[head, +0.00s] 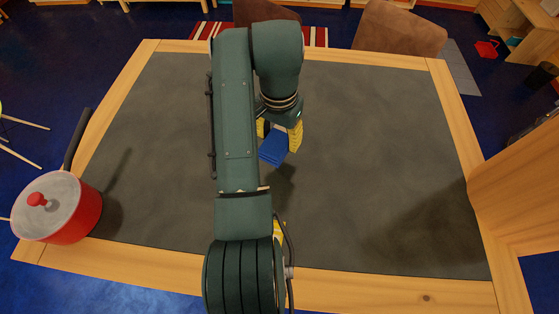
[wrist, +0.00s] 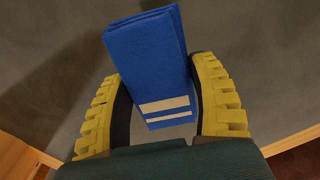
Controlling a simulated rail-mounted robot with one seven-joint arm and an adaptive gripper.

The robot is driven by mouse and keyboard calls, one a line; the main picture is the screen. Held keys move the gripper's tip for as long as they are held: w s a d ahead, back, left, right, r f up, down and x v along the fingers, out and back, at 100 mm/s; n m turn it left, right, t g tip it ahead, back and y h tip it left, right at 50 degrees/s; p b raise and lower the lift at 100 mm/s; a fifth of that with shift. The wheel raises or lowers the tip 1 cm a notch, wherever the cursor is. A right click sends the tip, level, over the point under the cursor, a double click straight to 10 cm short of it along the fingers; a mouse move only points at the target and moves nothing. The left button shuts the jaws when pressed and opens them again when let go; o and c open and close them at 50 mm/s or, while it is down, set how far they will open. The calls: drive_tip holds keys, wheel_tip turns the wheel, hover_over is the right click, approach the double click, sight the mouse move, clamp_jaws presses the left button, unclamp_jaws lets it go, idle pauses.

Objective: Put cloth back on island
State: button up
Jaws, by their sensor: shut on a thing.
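The cloth (head: 274,147) is a folded blue piece. In the wrist view the cloth (wrist: 150,65) shows two pale stripes near its lower end. My gripper (head: 279,134) has yellow ridged fingers and is shut on the cloth, one finger on each side, as the wrist view (wrist: 160,100) shows. The cloth appears held above the island's dark grey top (head: 380,130), with a shadow on the surface below and to its right. The island has a light wood border. My arm hides part of the top's middle left.
A red pot (head: 75,222) with a pale lid and dark handle stands at the island's left front corner. Brown chairs (head: 400,28) stand at the far edge. A wooden structure (head: 520,185) rises at the right edge. Most of the grey top is clear.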

wheel_tip(320, 180, down, 10)
drive_tip(key=shift+r+b, duration=0.1)
drive_tip(key=shift+b, duration=0.3)
drive_tip(key=shift+f, duration=0.2)
drive_tip(key=o, duration=1.1)
